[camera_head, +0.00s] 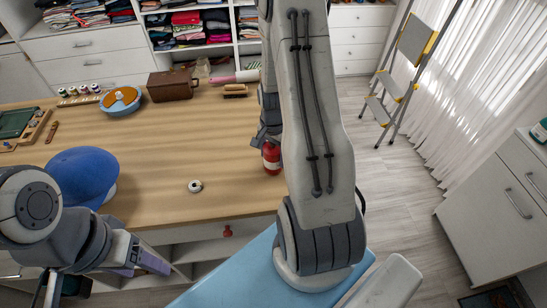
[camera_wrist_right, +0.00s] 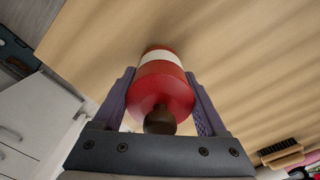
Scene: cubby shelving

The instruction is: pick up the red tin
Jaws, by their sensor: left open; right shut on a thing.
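The red tin (camera_head: 271,158) has a white band and a dark round knob at its near end. In the head view it is near the table's right side, partly beside my right arm. In the right wrist view my right gripper (camera_wrist_right: 160,105) is shut on the red tin (camera_wrist_right: 162,82), one finger on each side. I cannot tell whether the tin touches the tabletop. My right gripper is mostly hidden behind the arm in the head view. My left gripper (camera_head: 106,282) is open and empty, low at the left, in front of the table.
A stepladder (camera_head: 398,75) stands at the right. The table's middle is mostly clear.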

